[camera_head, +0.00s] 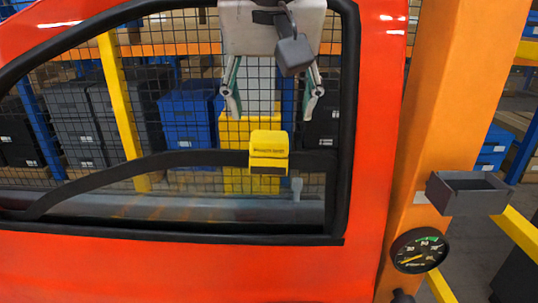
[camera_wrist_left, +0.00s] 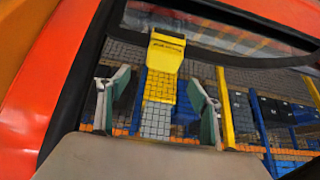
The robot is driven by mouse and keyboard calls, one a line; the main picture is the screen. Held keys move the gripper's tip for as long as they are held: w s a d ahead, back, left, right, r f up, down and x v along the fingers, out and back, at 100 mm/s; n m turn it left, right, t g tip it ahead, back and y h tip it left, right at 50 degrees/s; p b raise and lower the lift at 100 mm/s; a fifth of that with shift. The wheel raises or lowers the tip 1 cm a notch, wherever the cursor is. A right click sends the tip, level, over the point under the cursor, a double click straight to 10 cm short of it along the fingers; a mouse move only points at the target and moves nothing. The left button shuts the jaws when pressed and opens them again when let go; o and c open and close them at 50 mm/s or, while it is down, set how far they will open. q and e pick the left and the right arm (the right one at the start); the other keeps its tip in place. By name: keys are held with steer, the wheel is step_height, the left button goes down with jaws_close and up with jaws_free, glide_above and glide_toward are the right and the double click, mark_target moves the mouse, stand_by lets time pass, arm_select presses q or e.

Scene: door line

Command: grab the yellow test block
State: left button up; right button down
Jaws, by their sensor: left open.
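The fingers also show apart in the left wrist view (camera_wrist_left: 158,90). My right gripper is not in view.
The black window frame (camera_head: 347,120) runs close to the right of my left gripper. An orange post (camera_head: 440,100) stands right of the door, with a dark grey open box (camera_head: 468,196) and a round gauge (camera_head: 419,250). Behind the window are wire mesh and blue bins (camera_head: 187,115).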

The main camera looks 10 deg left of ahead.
mark_target(269, 134)
arm_select(q)
steer(key=shift+x, duration=1)
steer(key=f, duration=0.3)
steer(key=w+f+b, duration=0.1)
steer(key=shift+a+f, duration=0.15)
steer(key=shift+a, duration=0.2)
steer(key=shift+w+f, duration=0.1)
steer(key=shift+w, duration=0.1)
steer(key=shift+c, duration=0.9)
steer(key=c, duration=1.4)
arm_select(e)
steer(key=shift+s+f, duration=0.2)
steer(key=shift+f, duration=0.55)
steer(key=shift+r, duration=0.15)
